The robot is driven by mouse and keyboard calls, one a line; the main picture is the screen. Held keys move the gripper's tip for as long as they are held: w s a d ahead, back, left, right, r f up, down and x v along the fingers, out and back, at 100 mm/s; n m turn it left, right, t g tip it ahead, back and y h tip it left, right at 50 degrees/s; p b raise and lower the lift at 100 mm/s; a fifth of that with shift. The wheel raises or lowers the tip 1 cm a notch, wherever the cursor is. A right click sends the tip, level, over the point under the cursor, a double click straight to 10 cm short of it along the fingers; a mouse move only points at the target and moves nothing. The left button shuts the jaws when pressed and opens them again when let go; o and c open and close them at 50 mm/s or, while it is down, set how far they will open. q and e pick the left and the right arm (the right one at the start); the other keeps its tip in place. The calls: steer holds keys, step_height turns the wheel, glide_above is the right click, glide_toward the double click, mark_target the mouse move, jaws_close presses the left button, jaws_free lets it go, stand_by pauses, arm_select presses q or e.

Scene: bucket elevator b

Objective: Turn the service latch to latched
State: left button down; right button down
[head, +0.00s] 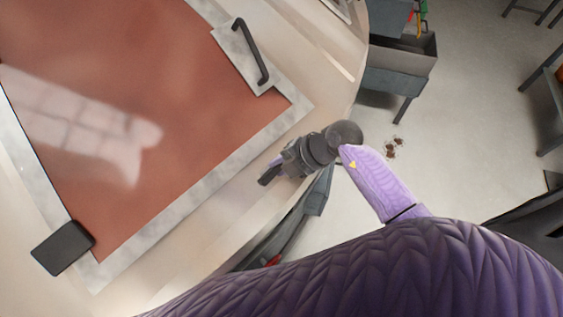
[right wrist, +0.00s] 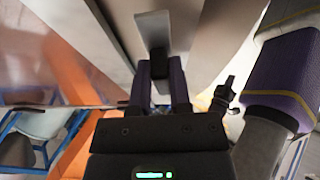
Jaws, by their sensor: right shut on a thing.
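In the right wrist view, my right gripper (right wrist: 161,76) has its two purple fingers closed on a dark lever, which I take to be the service latch (right wrist: 157,58). The lever runs up between the fingers against a pale grey plate (right wrist: 153,28). The fingers hide its lower part, and I cannot tell its exact angle. In the head view, my right gripper (head: 273,169) is at the side of the large pale casing, just beyond the lower right edge of its red panel (head: 190,130). The latch is not clear there. My left gripper is not in view.
A black bar handle (head: 251,50) sits on a grey plate at the panel's upper right corner. A dark block (head: 63,248) is at the lower left corner. A grey metal cart (head: 398,62) stands beyond the casing. Open concrete floor (head: 470,110) lies to the right.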

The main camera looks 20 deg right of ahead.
mark_target(265, 170)
steer(key=n, duration=0.1)
steer(key=n+p, duration=0.1)
steer(key=n+g+h+p, duration=0.1)
steer(key=n, duration=0.1)
steer(key=shift+w+a+r, duration=0.2)
steer(key=shift+w+r, duration=0.05)
steer(key=shift+r, duration=0.1)
steer(key=n, duration=0.2)
steer(key=n+h+p, duration=0.1)
steer(key=n, duration=0.1)
steer(key=shift+w+a+r+g+h, duration=0.15)
steer(key=shift+a+g+h, duration=0.15)
steer(key=shift+a+g, duration=0.1)
steer(key=n, duration=0.1)
steer(key=n+h, duration=0.1)
steer(key=n, duration=0.1)
steer(key=shift+a+r, duration=0.1)
steer(key=shift+a, duration=0.25)
steer(key=shift+a+n+h, duration=0.25)
steer(key=shift+n+h, duration=0.3)
steer(key=shift+n, duration=0.65)
steer(key=shift+a+n+h, duration=0.25)
steer(key=shift+n+h, duration=0.3)
steer(key=shift+n, duration=0.65)
steer(key=c, duration=0.6)
jaws_free()
steer(key=shift+o, duration=0.2)
steer(key=shift+r, duration=0.1)
